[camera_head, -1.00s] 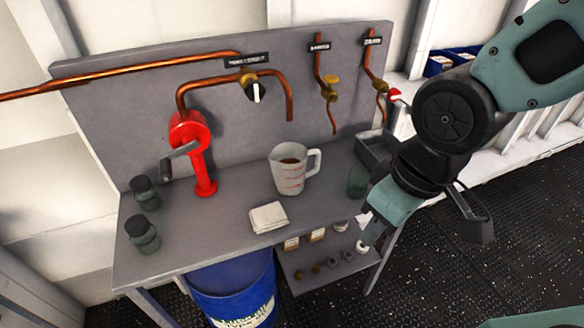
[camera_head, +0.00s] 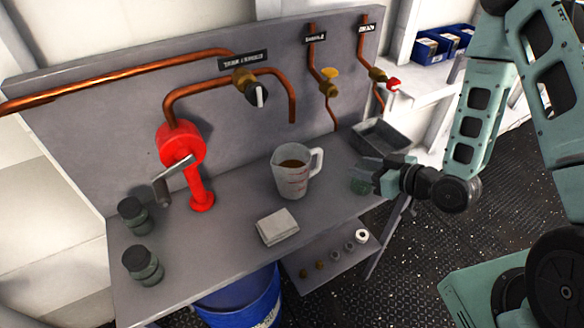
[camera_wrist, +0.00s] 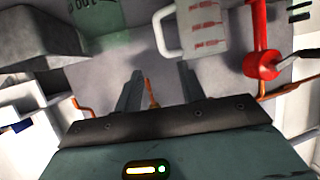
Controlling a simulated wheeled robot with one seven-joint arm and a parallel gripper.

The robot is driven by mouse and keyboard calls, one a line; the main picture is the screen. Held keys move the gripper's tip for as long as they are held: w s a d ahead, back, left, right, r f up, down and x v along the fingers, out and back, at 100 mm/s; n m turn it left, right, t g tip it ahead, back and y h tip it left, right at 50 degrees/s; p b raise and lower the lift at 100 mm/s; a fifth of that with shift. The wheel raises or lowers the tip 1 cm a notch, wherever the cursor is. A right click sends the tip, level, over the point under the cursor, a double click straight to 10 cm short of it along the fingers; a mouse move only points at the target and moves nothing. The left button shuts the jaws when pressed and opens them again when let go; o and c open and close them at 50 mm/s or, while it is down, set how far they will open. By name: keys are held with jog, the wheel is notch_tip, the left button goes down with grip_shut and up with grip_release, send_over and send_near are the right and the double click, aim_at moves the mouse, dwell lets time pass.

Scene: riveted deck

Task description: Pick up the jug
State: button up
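The jug (camera_head: 291,180) is a clear measuring jug with red markings and brown liquid inside. It stands upright on the grey bench, its handle to the right. In the wrist view the jug (camera_wrist: 206,32) appears inverted at the top, beyond and to the right of the fingers, handle to the left. My gripper (camera_head: 370,172) is at the bench's right end, right of the jug and apart from it. In the wrist view my gripper (camera_wrist: 160,72) has its two fingers spread with nothing held between them.
A green glass (camera_head: 360,185) stands close to my gripper, partly hidden by it. A grey tray (camera_head: 382,136) sits behind. A folded cloth (camera_head: 278,227) lies in front of the jug. A red hand pump (camera_head: 190,165) and two dark jars (camera_head: 142,265) stand left. Copper pipes hang above.

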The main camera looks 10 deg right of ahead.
jog(key=shift+b+x, duration=3.2)
jog(key=shift+x, duration=5.45)
jog(key=shift+a, duration=0.1)
grip_shut()
